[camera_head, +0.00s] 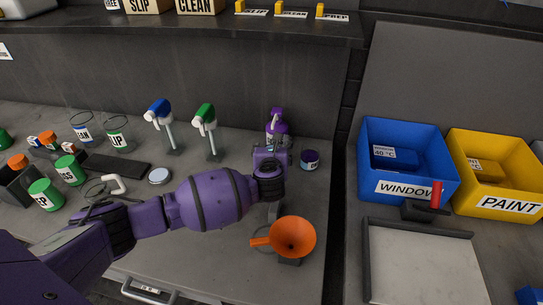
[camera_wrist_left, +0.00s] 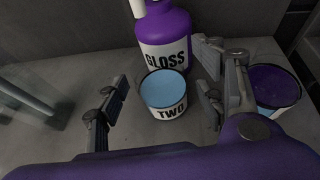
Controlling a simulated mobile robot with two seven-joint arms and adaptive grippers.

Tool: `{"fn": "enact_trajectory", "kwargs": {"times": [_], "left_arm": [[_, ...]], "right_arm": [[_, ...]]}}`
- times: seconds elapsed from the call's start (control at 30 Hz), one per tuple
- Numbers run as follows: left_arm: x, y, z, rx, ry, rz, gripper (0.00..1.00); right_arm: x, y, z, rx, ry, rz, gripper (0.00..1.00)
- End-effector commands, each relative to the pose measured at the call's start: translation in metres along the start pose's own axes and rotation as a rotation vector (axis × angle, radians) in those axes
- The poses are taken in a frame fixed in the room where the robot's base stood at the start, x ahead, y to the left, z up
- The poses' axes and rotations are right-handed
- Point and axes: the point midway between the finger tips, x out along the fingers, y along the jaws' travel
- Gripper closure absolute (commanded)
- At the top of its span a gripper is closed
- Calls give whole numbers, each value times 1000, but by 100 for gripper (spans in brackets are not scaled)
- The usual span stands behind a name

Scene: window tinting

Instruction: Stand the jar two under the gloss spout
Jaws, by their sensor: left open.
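The jar two (camera_wrist_left: 165,94) is a small pot labelled TWO with a light blue inside. In the left wrist view it stands upright on the bench, directly in front of the purple GLOSS bottle (camera_wrist_left: 166,34). My left gripper (camera_wrist_left: 163,98) is open, with a finger on each side of the jar; I see gaps beside it. The bottle's white spout (camera_wrist_left: 138,8) shows only partly at the top edge, so I cannot tell whether it is above the jar. In the head view the gloss bottle (camera_head: 277,128) stands behind my left gripper (camera_head: 272,152), which hides the jar. My right gripper is out of view.
A purple-filled pot (camera_wrist_left: 273,88) stands just right of the right finger; it also shows in the head view (camera_head: 309,160). An orange funnel (camera_head: 294,237) is nearer the front. Blue (camera_head: 160,112) and green (camera_head: 205,116) dispensers stand left. The back wall is close behind.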

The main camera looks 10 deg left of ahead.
Motion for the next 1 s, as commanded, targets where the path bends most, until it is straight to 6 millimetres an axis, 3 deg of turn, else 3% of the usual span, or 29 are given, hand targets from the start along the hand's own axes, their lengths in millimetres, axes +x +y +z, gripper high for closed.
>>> {"fn": "enact_trajectory", "kwargs": {"times": [0.3,0.5,0.7,1.0], "left_arm": [[-70,-1,-2,-5,4,-4,37],[-100,0,-3,-3,5,-1,37],[-112,0,-2,-1,3,1,37],[-112,0,-1,-1,2,1,37]], "right_arm": [[-5,0,2,3,-7,0,100],[-6,0,5,-1,-13,-1,100],[-4,0,3,-4,-9,-2,100],[-3,0,0,-5,-5,-3,100]]}}
